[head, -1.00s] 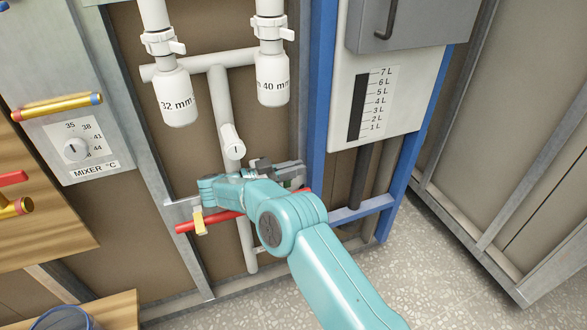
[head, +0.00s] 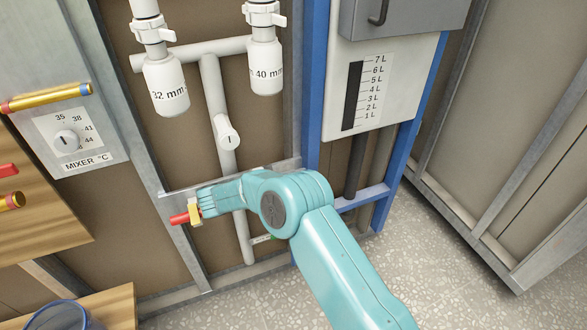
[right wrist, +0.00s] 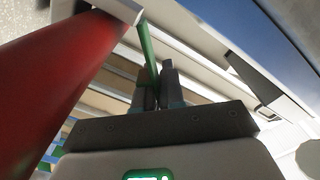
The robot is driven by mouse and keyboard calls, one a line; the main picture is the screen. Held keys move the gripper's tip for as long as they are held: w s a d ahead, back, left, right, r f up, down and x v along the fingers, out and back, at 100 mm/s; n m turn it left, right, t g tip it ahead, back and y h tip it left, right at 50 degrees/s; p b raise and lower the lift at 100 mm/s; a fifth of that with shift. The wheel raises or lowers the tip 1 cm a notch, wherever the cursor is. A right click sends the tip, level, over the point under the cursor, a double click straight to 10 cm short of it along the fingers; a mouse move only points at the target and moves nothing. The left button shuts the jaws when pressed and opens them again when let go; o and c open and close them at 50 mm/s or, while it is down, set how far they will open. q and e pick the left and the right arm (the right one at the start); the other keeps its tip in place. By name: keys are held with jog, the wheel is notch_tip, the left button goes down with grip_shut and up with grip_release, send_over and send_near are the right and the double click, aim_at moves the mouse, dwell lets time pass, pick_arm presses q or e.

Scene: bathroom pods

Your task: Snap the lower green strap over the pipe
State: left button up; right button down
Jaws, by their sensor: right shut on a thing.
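In the right wrist view, the jaws of my right gripper (right wrist: 158,75) are shut on a narrow green strap (right wrist: 148,48). The strap runs up from between the fingers to a pale edge at the top. A red pipe (right wrist: 58,75) fills the left side of that view, beside the gripper and apart from the fingers. In the head view my right arm covers the gripper and most of the red pipe (head: 180,219); its left end shows. A small bit of green (head: 274,237) shows under my arm, near the white vertical pipe (head: 243,235). My left gripper is not in view.
A yellow clip (head: 194,209) is around the red pipe's left end. White bottle traps (head: 166,88) hang above. A blue frame (head: 313,100) and a gauge panel (head: 386,85) stand to the right. A wooden ledge (head: 112,305) is at lower left; the speckled floor is clear.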

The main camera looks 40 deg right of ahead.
jog(key=shift+s+a+f+m+b, duration=0.1)
jog(key=shift+s+f+m+b, duration=0.15)
jog(key=shift+f+m, duration=0.6)
jog(key=shift+s+a+f+m+b, duration=0.15)
jog(key=shift+f+m+b, duration=0.15)
jog(key=shift+m, duration=1.05)
jog(key=shift+s+d+f+m+b, duration=0.1)
jog(key=shift+s+f+m+b, duration=0.3)
jog(key=shift+m, duration=0.7)
jog(key=shift+w+f, duration=0.15)
jog(key=shift+w, duration=0.05)
jog(key=c, duration=1.3)
grip_release()
